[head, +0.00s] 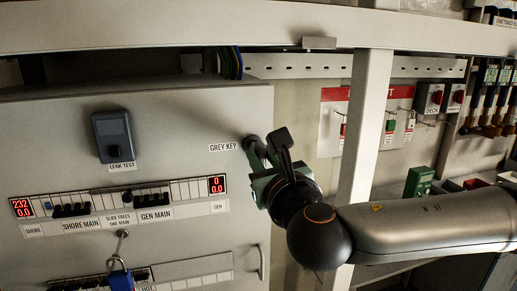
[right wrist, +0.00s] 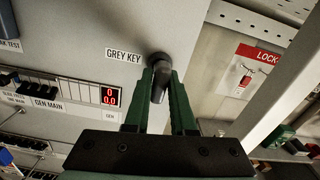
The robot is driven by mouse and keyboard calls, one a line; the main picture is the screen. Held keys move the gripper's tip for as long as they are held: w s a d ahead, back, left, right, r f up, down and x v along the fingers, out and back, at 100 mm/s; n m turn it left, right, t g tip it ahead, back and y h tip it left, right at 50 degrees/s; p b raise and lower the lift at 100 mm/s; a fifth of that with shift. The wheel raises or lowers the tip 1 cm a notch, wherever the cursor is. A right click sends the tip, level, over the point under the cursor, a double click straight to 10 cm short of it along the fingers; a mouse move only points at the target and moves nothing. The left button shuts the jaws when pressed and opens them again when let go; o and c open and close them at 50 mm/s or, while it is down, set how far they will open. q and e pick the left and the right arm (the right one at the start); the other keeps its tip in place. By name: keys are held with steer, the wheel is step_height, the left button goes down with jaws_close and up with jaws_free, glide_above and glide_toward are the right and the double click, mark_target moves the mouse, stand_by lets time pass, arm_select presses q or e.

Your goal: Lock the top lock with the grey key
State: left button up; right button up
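The top lock (head: 250,142) is a dark round boss at the upper right of the grey cabinet door, beside the "GREY KEY" label (head: 223,147). In the right wrist view the lock (right wrist: 159,59) sits just past my fingertips. The grey key (right wrist: 158,88) is a dark stubby piece at the lock, between the two fingers. My right gripper (right wrist: 160,78) appears shut on it, with the fingers close along both sides. In the head view my right gripper (head: 262,160) reaches the lock from the right and hides most of the key. My left gripper is out of view.
A pale upright post (head: 366,130) stands just behind my right forearm. A door handle (head: 262,262) is below the lock. A blue padlock (head: 120,279) hangs at the lower left. A red-topped lockout board (head: 340,120) is beyond the cabinet's right edge.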

steer(key=shift+n, duration=0.6)
steer(key=shift+p, duration=0.3)
steer(key=shift+r+n+p, duration=0.1)
steer(key=shift+n+p, duration=0.55)
steer(key=shift+n, duration=0.75)
